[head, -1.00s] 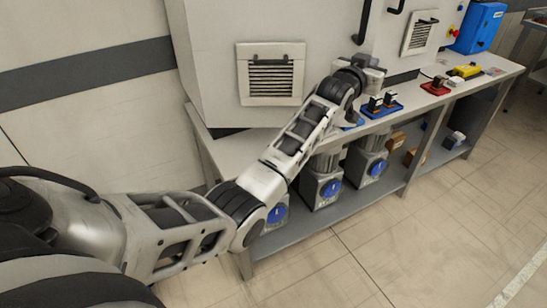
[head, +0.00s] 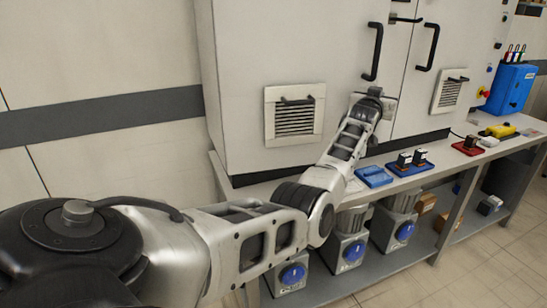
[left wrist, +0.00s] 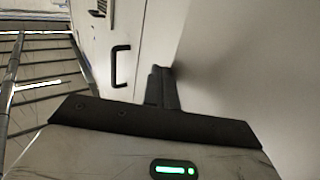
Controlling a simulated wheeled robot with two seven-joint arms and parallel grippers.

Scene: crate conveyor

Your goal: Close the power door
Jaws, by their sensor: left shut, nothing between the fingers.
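A tall light-grey cabinet stands against the wall, with a left door (head: 300,50) and a right door (head: 455,42). The left door has a black bar handle (head: 374,52), and the right door has another (head: 428,46). The doors look about flush; I cannot tell whether a small gap is left. My left gripper (head: 374,94) is in front of the left door, below its handle. In the left wrist view its fingers (left wrist: 162,86) are shut and empty, close to the pale door surface, with a black handle (left wrist: 120,66) apart to their left. My right gripper is out of view.
A grey bench (head: 395,184) runs below the cabinet with blue trays (head: 373,176), a red holder (head: 467,147) and a yellow device (head: 499,131). Motors with blue caps (head: 292,273) stand on its lower shelf. A blue box (head: 511,88) is at the right.

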